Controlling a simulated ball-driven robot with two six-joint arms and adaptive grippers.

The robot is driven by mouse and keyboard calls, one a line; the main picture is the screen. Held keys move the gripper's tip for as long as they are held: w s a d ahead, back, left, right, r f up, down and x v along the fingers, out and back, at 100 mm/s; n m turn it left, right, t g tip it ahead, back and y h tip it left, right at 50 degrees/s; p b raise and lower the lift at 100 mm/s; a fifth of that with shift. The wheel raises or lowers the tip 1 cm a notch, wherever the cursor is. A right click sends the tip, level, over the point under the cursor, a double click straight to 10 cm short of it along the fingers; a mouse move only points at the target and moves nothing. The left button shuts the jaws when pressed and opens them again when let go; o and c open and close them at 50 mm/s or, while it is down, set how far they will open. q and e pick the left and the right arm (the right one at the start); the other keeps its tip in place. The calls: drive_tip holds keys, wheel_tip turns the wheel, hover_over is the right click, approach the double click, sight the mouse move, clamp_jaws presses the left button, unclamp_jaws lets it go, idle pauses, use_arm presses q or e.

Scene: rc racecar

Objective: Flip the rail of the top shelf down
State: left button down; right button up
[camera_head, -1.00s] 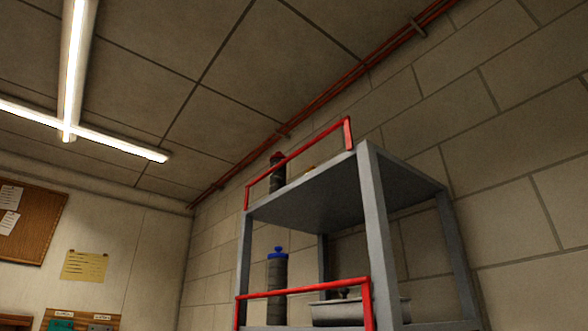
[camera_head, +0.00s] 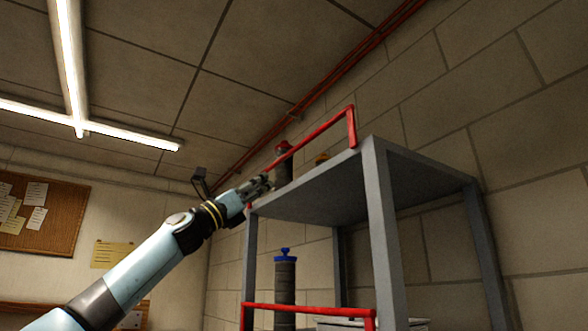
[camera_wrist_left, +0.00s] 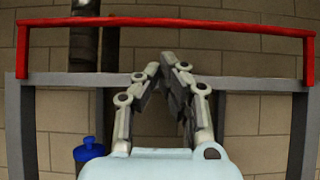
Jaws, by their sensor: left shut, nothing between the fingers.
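The top shelf (camera_head: 330,185) is a grey metal board on grey posts. Its red rail (camera_head: 322,130) stands upright along the front edge. In the left wrist view the rail (camera_wrist_left: 190,23) runs across the top, with a short leg at each end down to the shelf edge (camera_wrist_left: 70,79). My left gripper (camera_head: 268,182) is at the left end of the rail in the head view and hides part of it. In the wrist view its fingers (camera_wrist_left: 167,62) are shut and empty, in front of the shelf edge and below the rail's bar. My right gripper is not in view.
A dark bottle with a red top (camera_head: 284,160) and a small yellow thing (camera_head: 321,159) stand on the top shelf behind the rail. Below are a blue-capped bottle (camera_head: 285,285) and a lower red rail (camera_head: 310,310). Left of the shelf is open air.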

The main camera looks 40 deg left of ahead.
use_arm(q)
drive_tip(key=p+x, duration=0.6)
drive_tip(key=x, duration=0.4)
drive_tip(key=shift+w+a+f, duration=0.1)
drive_tip(key=shift+w+f, duration=0.05)
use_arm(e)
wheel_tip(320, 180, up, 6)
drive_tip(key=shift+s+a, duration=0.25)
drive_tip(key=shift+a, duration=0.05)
